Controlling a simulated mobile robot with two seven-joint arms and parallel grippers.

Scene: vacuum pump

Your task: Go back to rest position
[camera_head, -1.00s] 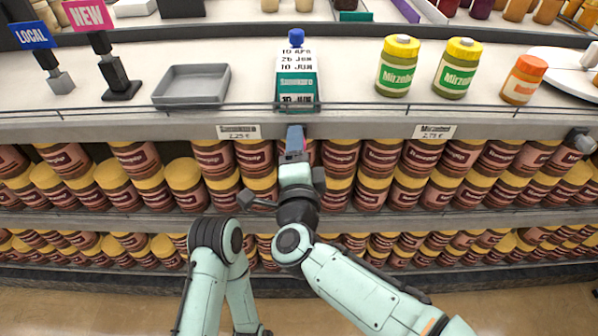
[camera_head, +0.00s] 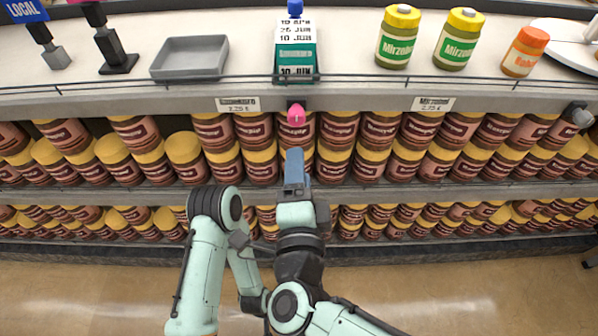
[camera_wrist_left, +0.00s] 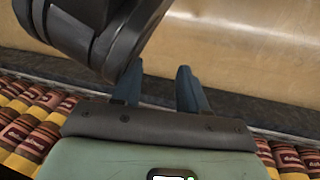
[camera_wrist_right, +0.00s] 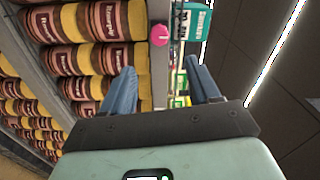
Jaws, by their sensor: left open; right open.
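My right gripper (camera_head: 294,168) is in front of the shelf of jars in the head view, below the counter edge. Its two blue fingers (camera_wrist_right: 163,88) are apart and empty in the right wrist view. A pink knob (camera_head: 296,115) on the front of the shelf shows just beyond its tips. My left gripper's fingers (camera_wrist_left: 159,86) are apart and empty in the left wrist view, pointing over the floor. In the head view the left arm is folded low and its fingers are hidden.
Rows of yellow-lidded jars (camera_head: 186,158) fill the shelves (camera_head: 110,195). On the counter (camera_head: 350,80) above stand a grey tray (camera_head: 189,58), a green and white dispenser (camera_head: 296,58) and green jars (camera_head: 399,38). Bare floor (camera_head: 480,285) lies in front.

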